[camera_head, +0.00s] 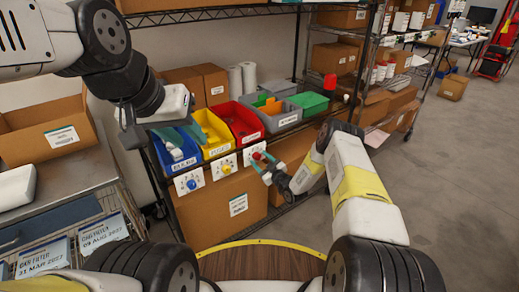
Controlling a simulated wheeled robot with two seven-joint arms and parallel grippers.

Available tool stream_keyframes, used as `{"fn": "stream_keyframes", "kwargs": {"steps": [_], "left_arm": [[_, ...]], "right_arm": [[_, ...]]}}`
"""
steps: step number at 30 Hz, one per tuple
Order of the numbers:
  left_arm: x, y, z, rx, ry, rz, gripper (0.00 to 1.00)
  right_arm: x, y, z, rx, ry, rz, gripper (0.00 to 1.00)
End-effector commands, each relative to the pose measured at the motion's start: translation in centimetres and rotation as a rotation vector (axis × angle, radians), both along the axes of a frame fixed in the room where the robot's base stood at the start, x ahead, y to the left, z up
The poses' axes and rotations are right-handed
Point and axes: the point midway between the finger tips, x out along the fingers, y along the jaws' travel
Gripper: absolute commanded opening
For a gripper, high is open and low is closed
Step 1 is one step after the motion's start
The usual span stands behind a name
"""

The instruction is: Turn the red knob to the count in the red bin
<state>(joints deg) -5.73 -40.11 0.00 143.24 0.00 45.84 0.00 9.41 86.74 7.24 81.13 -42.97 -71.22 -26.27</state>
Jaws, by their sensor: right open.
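The red bin (235,112) stands on the wire shelf between the yellow bin and a grey bin. Its contents are too small to count. Below it, a white dial plate (248,152) bears the red knob (257,156), partly covered by my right gripper. My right gripper (264,163) is open at the knob, its fingers close to it; whether they touch it I cannot tell. My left gripper (167,132) is over the blue bin at the left, and its finger gap cannot be made out.
The blue bin (178,162) and yellow bin (218,145) have dials below them with a blue knob (191,184) and a yellow knob (225,169). A grey bin (287,120) and green bin (309,103) stand right. A cardboard box (222,218) sits below.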

Motion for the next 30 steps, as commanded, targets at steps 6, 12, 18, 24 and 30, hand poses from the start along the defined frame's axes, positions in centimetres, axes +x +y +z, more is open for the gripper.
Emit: {"fn": "stream_keyframes", "kwargs": {"steps": [6, 12, 18, 24, 30], "left_arm": [[0.00, 0.00, 0.00, 0.000, 0.000, 0.000, 0.36], [0.00, 0.00, 0.00, 0.000, 0.000, 0.000, 0.36], [0.00, 0.00, 0.00, 0.000, 0.000, 0.000, 0.36], [0.00, 0.00, 0.00, 0.000, 0.000, 0.000, 0.36], [0.00, 0.00, 0.00, 0.000, 0.000, 0.000, 0.36]], "right_arm": [[0.80, 0.46, 0.06, 0.000, 0.000, -0.001, 0.55], [0.78, 0.45, 0.06, 0.000, 0.000, -0.001, 0.49], [0.76, 0.44, 0.06, 0.000, 0.000, -0.001, 0.10], [0.76, 0.43, 0.05, 0.002, 0.002, -0.001, 0.00], [0.77, 0.38, 0.05, 0.039, 0.028, -0.001, 0.00]]}}
